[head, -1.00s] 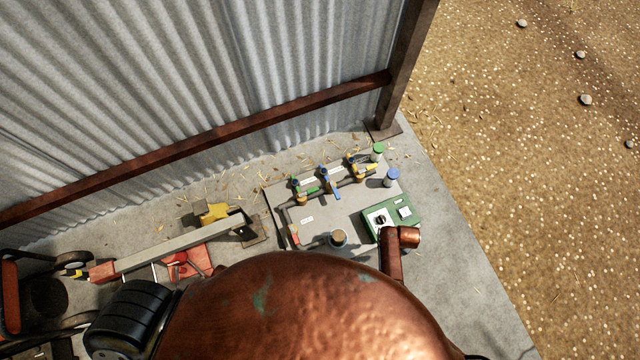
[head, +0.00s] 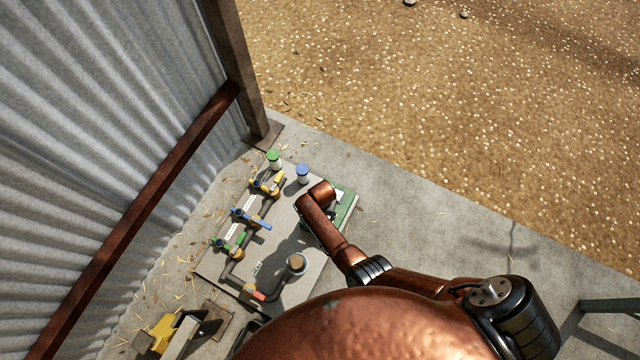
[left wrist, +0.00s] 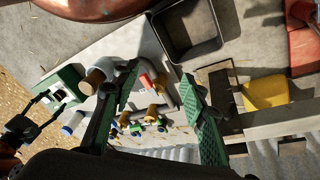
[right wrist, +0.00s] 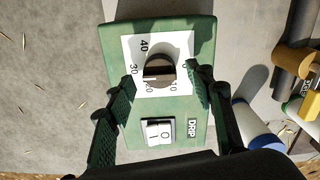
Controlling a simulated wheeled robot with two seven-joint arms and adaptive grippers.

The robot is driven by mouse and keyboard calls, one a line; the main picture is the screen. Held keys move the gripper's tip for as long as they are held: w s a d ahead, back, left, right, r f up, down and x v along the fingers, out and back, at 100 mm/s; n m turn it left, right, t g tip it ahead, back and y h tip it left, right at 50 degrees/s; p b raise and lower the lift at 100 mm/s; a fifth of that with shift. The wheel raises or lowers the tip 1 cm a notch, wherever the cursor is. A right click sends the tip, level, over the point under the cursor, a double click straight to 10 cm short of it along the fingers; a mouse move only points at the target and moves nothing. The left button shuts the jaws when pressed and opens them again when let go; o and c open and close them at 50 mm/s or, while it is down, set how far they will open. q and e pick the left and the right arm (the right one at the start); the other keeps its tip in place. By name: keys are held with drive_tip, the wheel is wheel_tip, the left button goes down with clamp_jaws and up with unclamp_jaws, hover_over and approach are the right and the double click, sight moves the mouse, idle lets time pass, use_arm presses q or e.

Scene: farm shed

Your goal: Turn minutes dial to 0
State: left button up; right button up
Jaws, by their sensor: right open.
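In the right wrist view, the minutes dial (right wrist: 159,70) is a dark knob with a metallic face on a white numbered plate. I can read 40 and 30 on it, but not where the knob points. It sits on the green control box (right wrist: 188,32), which is mostly hidden behind my right arm in the head view (head: 349,205). My right gripper (right wrist: 161,73) is open, its fingers on either side of the dial, with no clear contact. My left gripper (left wrist: 160,75) is open and empty in the left wrist view; it is not visible in the head view.
Below the dial are a white rocker switch (right wrist: 158,132) and a DRIP label (right wrist: 193,128). Beside the box, a board holds pipes with yellow (head: 267,182), blue (head: 250,218) and green valves, plus a blue-capped post (head: 303,173). The concrete right of the box is clear.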

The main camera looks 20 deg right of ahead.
drive_tip(key=shift+f+b, duration=0.45)
drive_tip(key=shift+f, duration=0.6)
use_arm(q)
drive_tip(key=shift+w+d+f+t, duration=0.3)
drive_tip(key=shift+w+d+f, duration=0.1)
drive_tip(key=shift+w+f, duration=0.2)
drive_tip(key=shift+w+d+f+t, duration=0.3)
drive_tip(key=shift+w+d+f, duration=0.15)
drive_tip(key=shift+f, duration=0.1)
use_arm(e)
drive_tip(key=shift+c, duration=0.6)
drive_tip(key=c, duration=1)
drive_tip(key=shift+c, duration=0.2)
use_arm(q)
drive_tip(key=shift+s+a, duration=0.1)
